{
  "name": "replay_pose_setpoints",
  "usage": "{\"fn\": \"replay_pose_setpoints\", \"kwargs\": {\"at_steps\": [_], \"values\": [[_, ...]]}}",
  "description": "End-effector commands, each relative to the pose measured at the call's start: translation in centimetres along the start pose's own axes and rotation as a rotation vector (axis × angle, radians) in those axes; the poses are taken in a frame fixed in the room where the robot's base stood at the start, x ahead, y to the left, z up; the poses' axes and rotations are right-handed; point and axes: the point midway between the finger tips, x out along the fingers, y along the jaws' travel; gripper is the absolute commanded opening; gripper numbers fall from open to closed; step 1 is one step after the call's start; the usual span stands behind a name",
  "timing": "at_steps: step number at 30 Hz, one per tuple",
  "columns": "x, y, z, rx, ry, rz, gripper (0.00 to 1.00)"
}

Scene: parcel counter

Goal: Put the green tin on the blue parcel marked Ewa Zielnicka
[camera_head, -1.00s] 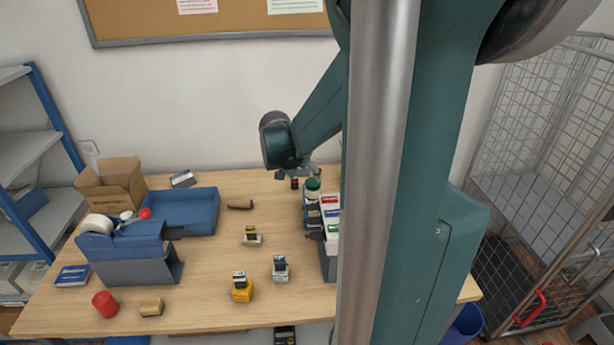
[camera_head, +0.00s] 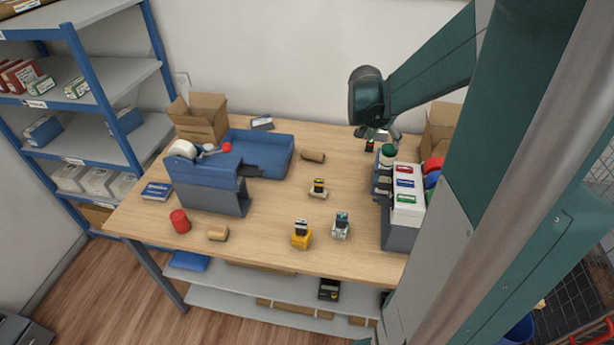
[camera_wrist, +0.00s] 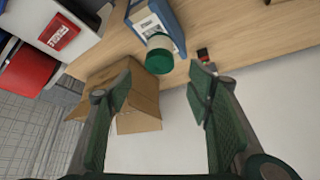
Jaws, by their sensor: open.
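My gripper (camera_head: 379,132) is open and empty above the back right of the table; both fingers show in the wrist view (camera_wrist: 160,85). A blue box (camera_head: 42,131) with a small label lies on the left shelf. I cannot read any name on it.
A blue tray (camera_head: 268,165), tape dispenser (camera_head: 208,190), red tin (camera_head: 180,221) and several stamps stand on the table. A grey sorter (camera_head: 400,233) holds label boxes. Open cartons stand at the back left (camera_head: 200,118) and back right (camera_head: 441,125).

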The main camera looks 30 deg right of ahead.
Motion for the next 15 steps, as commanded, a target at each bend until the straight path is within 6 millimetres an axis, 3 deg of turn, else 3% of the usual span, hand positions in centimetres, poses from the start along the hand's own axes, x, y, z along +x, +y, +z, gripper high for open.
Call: {"fn": "replay_pose_setpoints", "kwargs": {"at_steps": [8,15], "values": [[-2.5,-1.1,1.9,-0.066,-0.007,-0.041,0.51],[-7.4,-3.0,6.0,-0.204,-0.021,-0.128,0.51]]}}
